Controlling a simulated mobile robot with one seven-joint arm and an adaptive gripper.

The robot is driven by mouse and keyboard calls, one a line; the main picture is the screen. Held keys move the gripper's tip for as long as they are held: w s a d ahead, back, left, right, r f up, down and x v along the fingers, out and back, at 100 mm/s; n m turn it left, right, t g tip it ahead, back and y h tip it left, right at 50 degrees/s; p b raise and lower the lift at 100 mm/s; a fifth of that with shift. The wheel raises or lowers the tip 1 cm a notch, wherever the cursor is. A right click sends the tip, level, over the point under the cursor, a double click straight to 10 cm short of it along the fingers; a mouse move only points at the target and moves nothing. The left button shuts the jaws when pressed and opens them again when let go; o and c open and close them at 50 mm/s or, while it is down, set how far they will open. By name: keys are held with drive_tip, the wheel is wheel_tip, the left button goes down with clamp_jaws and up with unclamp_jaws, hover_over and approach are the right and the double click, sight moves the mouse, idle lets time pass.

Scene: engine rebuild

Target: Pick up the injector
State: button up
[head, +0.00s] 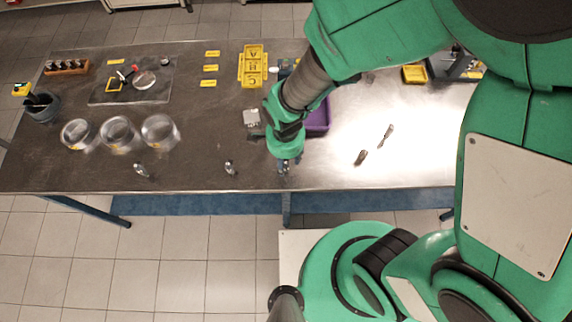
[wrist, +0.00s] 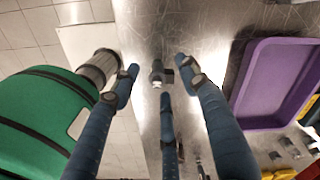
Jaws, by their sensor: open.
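A small metallic part, which looks like the injector (wrist: 157,72), stands on the steel table near its front edge. In the wrist view it is between the spread fingers of my gripper (wrist: 158,80), with gaps visible around it. The fingers are open and not closed on anything. In the head view my gripper (head: 284,168) points down at the table's front edge; it hides this part there. I cannot tell the exact height of the fingertips above the table.
A purple tray (wrist: 275,85) lies beyond my gripper. Two metal parts (head: 388,131) (head: 361,157) lie to the right, and small ones (head: 230,167) (head: 142,169) to the left. Clear round containers (head: 117,133) and a yellow rack (head: 253,66) stand farther off.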

sight(286, 167)
drive_tip(key=shift+f+b, duration=0.4)
drive_tip(key=shift+f, duration=1.9)
clamp_jaws()
